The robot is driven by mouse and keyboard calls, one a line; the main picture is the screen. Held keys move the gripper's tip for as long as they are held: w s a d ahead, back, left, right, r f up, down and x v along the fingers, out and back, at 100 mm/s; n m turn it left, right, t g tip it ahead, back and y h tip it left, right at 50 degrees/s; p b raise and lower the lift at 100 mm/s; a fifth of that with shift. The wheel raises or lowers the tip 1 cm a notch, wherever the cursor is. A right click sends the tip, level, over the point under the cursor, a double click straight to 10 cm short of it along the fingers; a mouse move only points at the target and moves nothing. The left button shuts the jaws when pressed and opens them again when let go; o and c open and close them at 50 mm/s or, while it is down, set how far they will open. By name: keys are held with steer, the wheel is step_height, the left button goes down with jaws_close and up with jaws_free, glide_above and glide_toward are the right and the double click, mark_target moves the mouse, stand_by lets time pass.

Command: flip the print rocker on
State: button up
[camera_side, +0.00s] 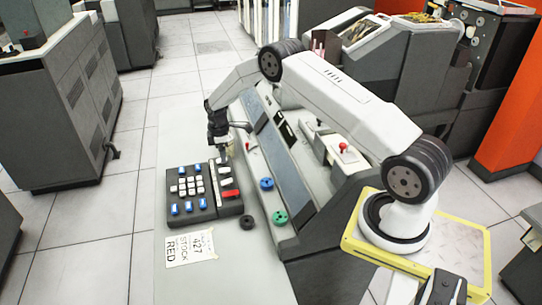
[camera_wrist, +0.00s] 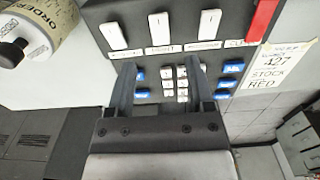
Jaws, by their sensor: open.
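A dark control panel (camera_side: 202,213) lies on the light grey desk. Three white rockers stand in a row in the wrist view: one at left (camera_wrist: 112,36), one in the middle (camera_wrist: 160,28) and one at right (camera_wrist: 208,24). A red rocker (camera_wrist: 262,20) is at the row's right end. Small white labels sit below them; their lettering is too small to read surely, so I cannot tell which is print. My gripper (camera_wrist: 160,68) is open and empty above the panel, its fingertips pointing toward the rockers. It also shows at the panel's far end in the side view (camera_side: 223,153).
Blue keys (camera_wrist: 231,82) and white keys (camera_wrist: 182,84) fill the panel below the rockers. A card reading 427 STOCK RED (camera_side: 190,248) lies beside it. An ORDER drum (camera_wrist: 45,32) stands opposite.

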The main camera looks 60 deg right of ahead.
mark_target(224, 170)
steer(key=shift+f, duration=3.1)
